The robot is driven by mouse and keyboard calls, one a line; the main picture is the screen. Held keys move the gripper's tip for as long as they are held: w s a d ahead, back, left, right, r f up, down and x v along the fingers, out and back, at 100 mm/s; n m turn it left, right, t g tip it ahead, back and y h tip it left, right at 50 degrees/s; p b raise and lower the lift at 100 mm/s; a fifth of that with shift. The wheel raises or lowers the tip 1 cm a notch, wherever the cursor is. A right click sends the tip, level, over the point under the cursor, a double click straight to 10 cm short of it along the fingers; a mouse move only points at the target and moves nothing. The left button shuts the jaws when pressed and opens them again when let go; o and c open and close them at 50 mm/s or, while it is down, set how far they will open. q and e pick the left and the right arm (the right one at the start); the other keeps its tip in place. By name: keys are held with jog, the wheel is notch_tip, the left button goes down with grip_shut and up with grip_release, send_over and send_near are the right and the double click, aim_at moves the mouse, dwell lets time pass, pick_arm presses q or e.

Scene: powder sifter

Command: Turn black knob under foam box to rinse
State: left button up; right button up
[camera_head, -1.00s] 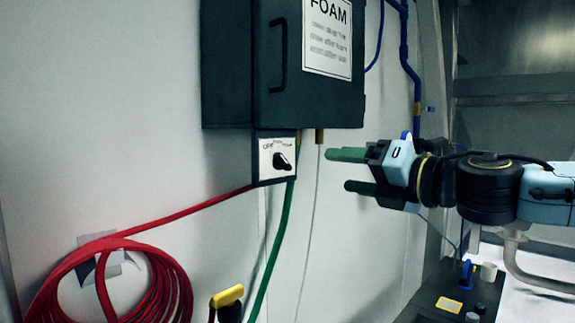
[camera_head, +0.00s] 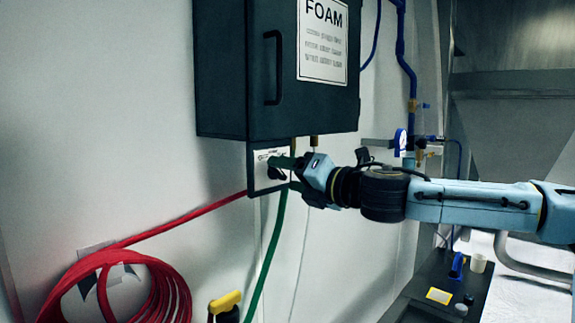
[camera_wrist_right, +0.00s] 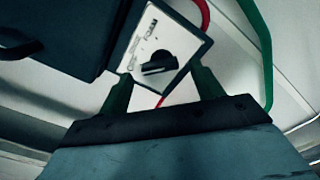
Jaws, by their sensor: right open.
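The black knob (camera_head: 277,173) sits on a white-faced switch plate (camera_head: 262,157) below the dark foam box (camera_head: 230,65). In the right wrist view the black knob (camera_wrist_right: 160,63) shows on its white plate (camera_wrist_right: 137,48), with printed labels beside it. My right gripper (camera_head: 284,173) is at the plate, its green fingers reaching the knob and partly covering it. In the right wrist view my right gripper (camera_wrist_right: 163,88) is open, one finger low on each side of the plate. I cannot tell whether the fingers touch the knob. My left gripper is not in view.
A red hose (camera_head: 205,216) runs from the plate to a coil at lower left. A green hose (camera_head: 270,257) hangs below the box. A yellow handle (camera_head: 225,302) is at the bottom. Blue pipes (camera_head: 402,60) run along the wall at right, and a dark bench (camera_head: 410,302) stands below.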

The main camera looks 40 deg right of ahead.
jog(key=shift+w, duration=0.45)
jog(key=c, duration=1)
